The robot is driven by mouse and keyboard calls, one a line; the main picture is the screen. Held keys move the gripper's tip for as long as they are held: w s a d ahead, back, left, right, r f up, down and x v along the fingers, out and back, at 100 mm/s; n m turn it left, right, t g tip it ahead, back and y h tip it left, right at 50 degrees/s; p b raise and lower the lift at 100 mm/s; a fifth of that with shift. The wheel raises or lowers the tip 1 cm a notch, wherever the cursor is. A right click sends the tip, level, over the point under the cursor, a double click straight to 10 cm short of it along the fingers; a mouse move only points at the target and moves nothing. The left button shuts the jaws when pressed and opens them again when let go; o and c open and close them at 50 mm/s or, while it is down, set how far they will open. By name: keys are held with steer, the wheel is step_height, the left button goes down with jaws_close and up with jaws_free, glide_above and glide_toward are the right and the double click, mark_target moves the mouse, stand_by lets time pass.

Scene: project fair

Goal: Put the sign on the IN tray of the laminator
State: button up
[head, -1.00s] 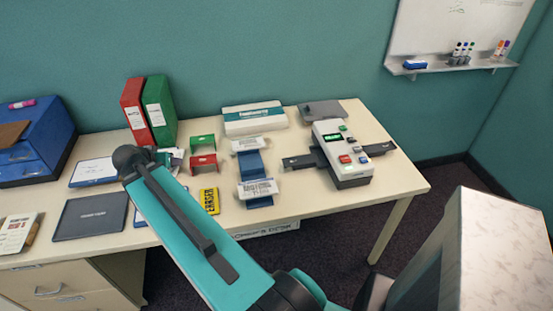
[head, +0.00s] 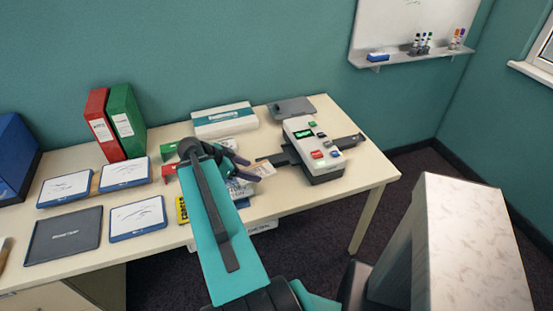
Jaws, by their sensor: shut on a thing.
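The laminator (head: 318,158) is a white and dark grey box with a small green display and coloured buttons, at the right part of the table. A flat dark tray (head: 273,158) sticks out on its left side and another (head: 347,142) on its right; I cannot read which is marked IN. My arm hides part of the gripper.
A white and teal box (head: 224,119) and a grey flat item (head: 291,107) lie behind. Red (head: 101,127) and green (head: 126,121) binders stand at the back left. A yellow sign (head: 182,210) is partly hidden by my arm. The table's right front corner is clear.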

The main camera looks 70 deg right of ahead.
mark_target(271, 168)
steer(key=s, duration=0.1)
steer(key=s+m, duration=0.1)
steer(key=s, duration=0.1)
steer(key=s+d+m+g+y, duration=0.1)
steer(key=s, duration=0.1)
steer(key=shift+s, duration=0.25)
steer(key=shift+w+d+f+b, duration=0.15)
steer(key=shift+d+f+b, duration=0.1)
steer(key=shift+d+b, duration=1.1)
steer(key=shift+b, duration=0.45)
steer(key=shift+w+d+r+p, duration=0.1)
steer(key=shift+d+r+p, duration=0.05)
steer(key=shift+d+p, duration=0.25)
steer(key=d+p, duration=0.1)
steer(key=d, duration=0.3)
steer(key=w+d+f+p, duration=0.1)
steer(key=d, duration=0.3)
steer(key=d+p, duration=0.2)
steer(key=d, duration=0.2)
steer(key=shift+w+d+f, duration=0.15)
steer(key=shift+f, duration=0.1)
